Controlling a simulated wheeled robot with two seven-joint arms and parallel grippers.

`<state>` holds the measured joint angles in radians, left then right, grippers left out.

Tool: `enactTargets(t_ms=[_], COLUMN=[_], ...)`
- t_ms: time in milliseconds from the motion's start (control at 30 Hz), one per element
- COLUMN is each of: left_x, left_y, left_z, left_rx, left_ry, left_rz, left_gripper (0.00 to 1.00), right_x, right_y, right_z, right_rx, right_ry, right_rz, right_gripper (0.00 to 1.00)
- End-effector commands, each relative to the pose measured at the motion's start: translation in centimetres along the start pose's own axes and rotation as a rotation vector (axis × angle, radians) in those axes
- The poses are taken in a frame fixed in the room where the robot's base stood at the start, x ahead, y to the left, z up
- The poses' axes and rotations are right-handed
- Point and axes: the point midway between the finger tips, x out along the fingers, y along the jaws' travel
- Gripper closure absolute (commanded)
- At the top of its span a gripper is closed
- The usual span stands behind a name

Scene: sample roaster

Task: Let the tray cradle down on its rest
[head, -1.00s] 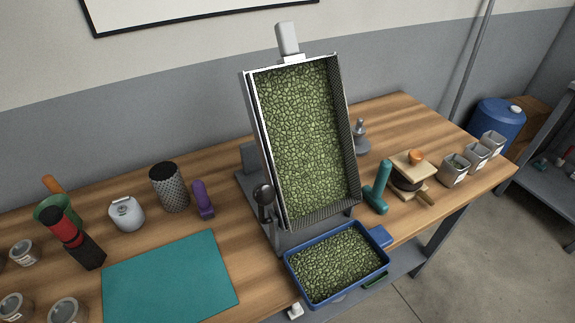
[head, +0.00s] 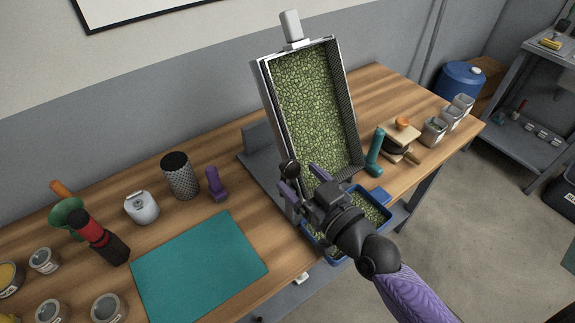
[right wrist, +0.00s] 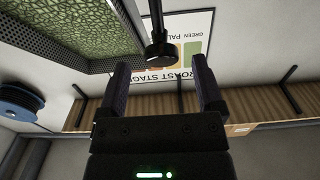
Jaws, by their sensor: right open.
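The tray cradle (head: 316,112), a metal tray full of green beans, stands steeply tilted up with a white handle (head: 291,26) at its top end. A black ball-ended lever (head: 290,170) stands at its lower left side; its knob also shows in the right wrist view (right wrist: 160,50). My right gripper (head: 301,176) is open at the lower end of the cradle, its purple fingers on either side of the knob's line. In the wrist view the knob appears just beyond the fingertips, apart from them. My left gripper is not in view.
A blue bin (head: 377,207) of green beans sits below the cradle, partly hidden by my right arm. A teal mat (head: 200,268) lies at left. A teal tool (head: 375,152) and a wooden press (head: 402,141) stand at right. Jars and cups line the table.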

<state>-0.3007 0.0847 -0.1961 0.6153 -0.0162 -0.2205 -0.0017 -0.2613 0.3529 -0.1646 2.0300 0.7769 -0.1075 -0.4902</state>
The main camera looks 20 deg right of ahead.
Motion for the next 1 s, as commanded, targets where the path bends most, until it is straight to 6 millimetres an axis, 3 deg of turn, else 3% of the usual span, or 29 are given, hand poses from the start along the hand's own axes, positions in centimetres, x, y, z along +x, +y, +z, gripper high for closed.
enactTargets(t_ms=[200,533,900,933,1000], left_x=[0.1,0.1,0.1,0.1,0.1], left_y=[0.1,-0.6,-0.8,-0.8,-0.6], left_z=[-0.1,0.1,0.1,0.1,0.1], left_rx=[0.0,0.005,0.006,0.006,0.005], left_ry=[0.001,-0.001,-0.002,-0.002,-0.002], left_rz=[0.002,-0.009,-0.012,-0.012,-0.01], left_gripper=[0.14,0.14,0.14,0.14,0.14], right_x=[3.2,3.7,3.6,3.6,3.6], right_y=[0.0,-0.1,0.0,0.0,0.0], right_z=[0.1,0.1,0.1,0.1,0.1], right_rx=[0.001,0.0,0.0,0.0,0.0], right_ry=[-0.001,-0.002,-0.002,-0.002,-0.002], right_rz=[-0.001,-0.001,-0.001,-0.001,-0.001], right_gripper=[0.15,0.17,0.95,1.0,1.0])
